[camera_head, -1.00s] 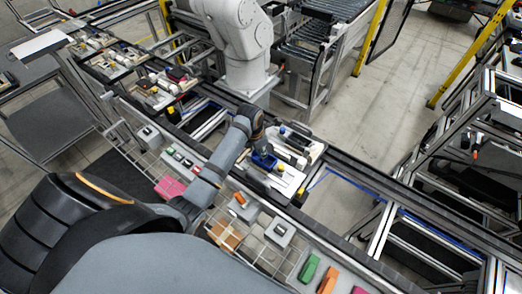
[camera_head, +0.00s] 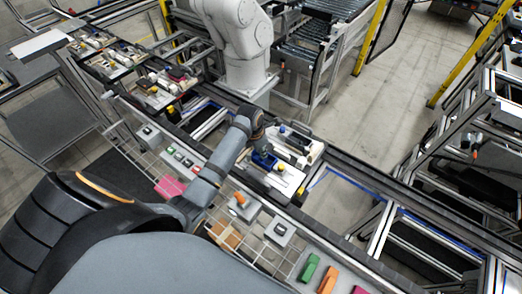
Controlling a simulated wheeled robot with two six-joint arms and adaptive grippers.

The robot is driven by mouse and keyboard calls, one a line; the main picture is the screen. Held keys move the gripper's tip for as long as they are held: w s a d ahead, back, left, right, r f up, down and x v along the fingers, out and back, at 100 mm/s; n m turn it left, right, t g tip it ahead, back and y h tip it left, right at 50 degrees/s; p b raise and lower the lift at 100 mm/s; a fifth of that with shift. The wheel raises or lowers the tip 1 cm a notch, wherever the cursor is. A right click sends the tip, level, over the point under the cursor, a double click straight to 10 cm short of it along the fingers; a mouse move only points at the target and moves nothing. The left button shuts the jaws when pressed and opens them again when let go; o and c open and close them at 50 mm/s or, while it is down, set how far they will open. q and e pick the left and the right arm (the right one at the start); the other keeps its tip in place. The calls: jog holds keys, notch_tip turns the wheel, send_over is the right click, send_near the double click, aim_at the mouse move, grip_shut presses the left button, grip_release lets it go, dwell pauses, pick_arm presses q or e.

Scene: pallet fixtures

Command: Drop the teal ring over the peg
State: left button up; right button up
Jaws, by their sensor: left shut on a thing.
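My left arm comes in from the left and reaches over a light pallet with fixtures (camera_head: 290,184) on the conveyor. My left gripper (camera_head: 262,147) is small and dark at the arm's end, above the pallet's left part. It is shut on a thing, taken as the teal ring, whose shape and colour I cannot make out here. A blue part (camera_head: 264,160) shows just below the gripper, with a small yellow piece (camera_head: 281,168) beside it. I cannot tell which upright part is the peg. My right gripper is not in view.
A white robot arm (camera_head: 238,40) stands behind the conveyor. Other loaded pallets (camera_head: 160,90) lie along it to the left.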

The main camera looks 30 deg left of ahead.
pick_arm(q)
jog(key=shift+x, duration=0.8)
jog(key=shift+s, duration=0.15)
jog(key=o, duration=0.6)
jog(key=shift+c, duration=0.2)
jog(key=shift+r, duration=0.15)
jog(key=shift+w+v, duration=0.15)
jog(key=shift+v, duration=0.55)
jog(key=shift+w+v, duration=0.1)
jog(key=shift+v, duration=0.55)
